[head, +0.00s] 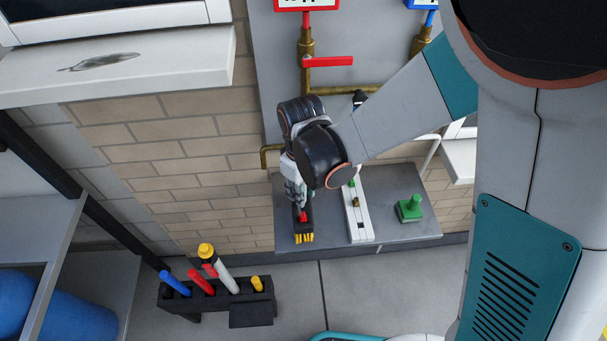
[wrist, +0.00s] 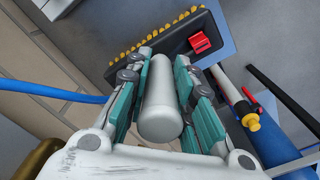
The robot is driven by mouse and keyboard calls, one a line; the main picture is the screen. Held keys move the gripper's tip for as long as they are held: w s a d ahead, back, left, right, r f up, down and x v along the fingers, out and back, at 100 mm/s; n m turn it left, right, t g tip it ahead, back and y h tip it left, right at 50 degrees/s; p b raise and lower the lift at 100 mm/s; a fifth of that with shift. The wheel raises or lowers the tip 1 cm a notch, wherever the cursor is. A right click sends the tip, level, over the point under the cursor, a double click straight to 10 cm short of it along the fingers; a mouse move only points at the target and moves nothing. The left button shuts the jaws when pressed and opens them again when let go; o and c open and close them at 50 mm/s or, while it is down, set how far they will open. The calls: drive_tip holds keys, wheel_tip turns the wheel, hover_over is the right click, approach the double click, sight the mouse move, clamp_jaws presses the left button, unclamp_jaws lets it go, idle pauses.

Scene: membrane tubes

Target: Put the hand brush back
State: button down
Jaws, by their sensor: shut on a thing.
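The hand brush has a black block with yellow bristles and a red part. In the head view the brush (head: 304,228) shows just below my gripper (head: 298,200), over the front left of the grey bench (head: 400,236). I cannot tell whether it touches the bench. In the wrist view the brush block (wrist: 180,46) lies beyond the fingertips. My gripper (wrist: 163,85) is shut, its teal fingers on both sides of a pale grey cylinder (wrist: 158,110), which looks like the brush's handle. Its join to the block is hard to see.
A white strip (head: 358,222) and a green-knobbed block (head: 409,208) are on the bench to the right. A black rack (head: 205,305) holds several coloured tools on the floor at lower left. A red-handled valve (head: 328,61) and brass pipes are above.

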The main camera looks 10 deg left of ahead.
drive_tip(key=c, duration=1.4)
unclamp_jaws()
wheel_tip(320, 180, up, 12)
drive_tip(key=p, duration=0.3)
drive_tip(key=shift+s+d+r+p, duration=0.1)
drive_tip(key=shift+p, duration=0.2)
